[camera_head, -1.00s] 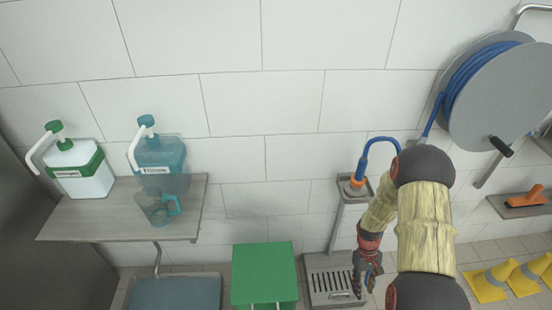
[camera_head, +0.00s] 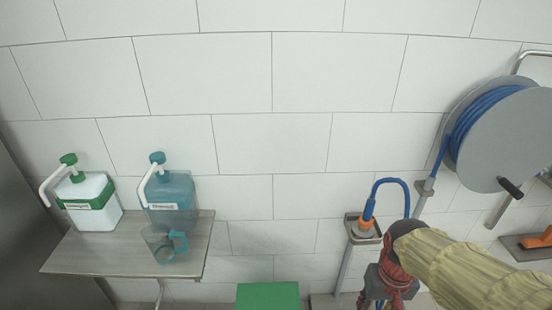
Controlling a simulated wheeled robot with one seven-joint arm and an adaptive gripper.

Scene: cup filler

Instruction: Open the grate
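The grate is mostly out of frame now. Only a thin strip of its light frame (camera_head: 330,302) shows at the bottom edge, left of my gripper. My gripper (camera_head: 374,304) is at the bottom edge of the view, below the hose bracket. Its fingertips are cut off or hidden, so I cannot tell whether it is open or shut. My arm, in a yellowish cover, comes in from the lower right.
A blue hose with an orange nozzle collar (camera_head: 366,224) sits in a wall bracket just above my gripper. A hose reel (camera_head: 505,140) is at the right. A shelf (camera_head: 100,258) holds two pump containers and a cup. A green box (camera_head: 268,296) stands low in the middle.

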